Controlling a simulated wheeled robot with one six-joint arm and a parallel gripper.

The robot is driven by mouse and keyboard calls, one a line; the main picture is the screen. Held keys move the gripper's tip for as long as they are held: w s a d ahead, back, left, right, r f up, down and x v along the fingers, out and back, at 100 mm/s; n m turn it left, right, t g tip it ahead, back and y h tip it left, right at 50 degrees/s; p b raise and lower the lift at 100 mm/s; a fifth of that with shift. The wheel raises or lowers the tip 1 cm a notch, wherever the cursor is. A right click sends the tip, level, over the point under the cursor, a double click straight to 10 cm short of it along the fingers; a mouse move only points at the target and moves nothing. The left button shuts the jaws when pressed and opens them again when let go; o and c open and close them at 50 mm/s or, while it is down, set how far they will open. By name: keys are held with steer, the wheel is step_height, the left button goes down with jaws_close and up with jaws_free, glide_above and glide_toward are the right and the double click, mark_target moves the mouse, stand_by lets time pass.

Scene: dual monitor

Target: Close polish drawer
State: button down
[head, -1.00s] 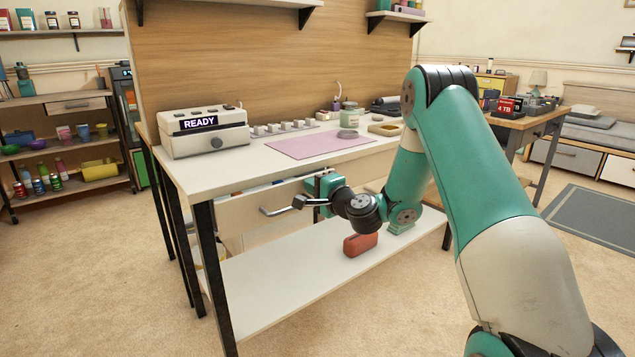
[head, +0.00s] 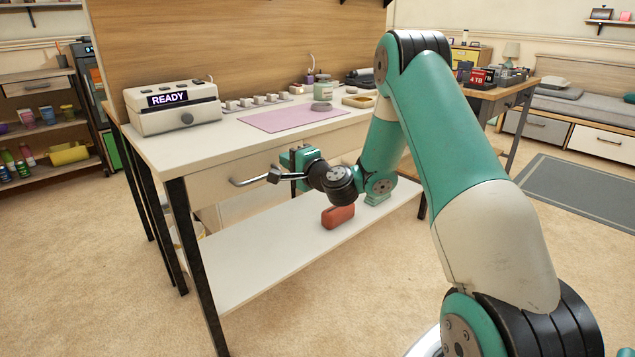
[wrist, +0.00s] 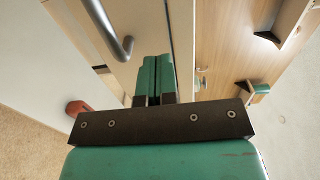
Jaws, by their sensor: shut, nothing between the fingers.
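The polish drawer (head: 215,182) has a pale front and sits under the desk's worktop. Its front now looks near the worktop's edge, but I cannot tell whether it is fully shut. Its grey bar handle (head: 246,182) also shows at the upper left of the wrist view (wrist: 108,30). My gripper (head: 297,160) is at the right part of the drawer front, beside the handle, and partly hides that area. In the wrist view its teal fingers (wrist: 155,75) are together with nothing between them. I cannot tell whether they touch the drawer front.
The white worktop (head: 200,150) carries a READY display box (head: 172,108) and a purple mat (head: 292,118). The lower shelf (head: 250,258) bears a red object (head: 338,216) below my wrist. A black desk leg (head: 200,265) stands at the front left. Carpet in front is clear.

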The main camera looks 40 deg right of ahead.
steer(key=s+b, duration=0.6)
steer(key=s, duration=0.4)
steer(key=shift+s+d, duration=0.15)
steer(key=shift+d, duration=0.3)
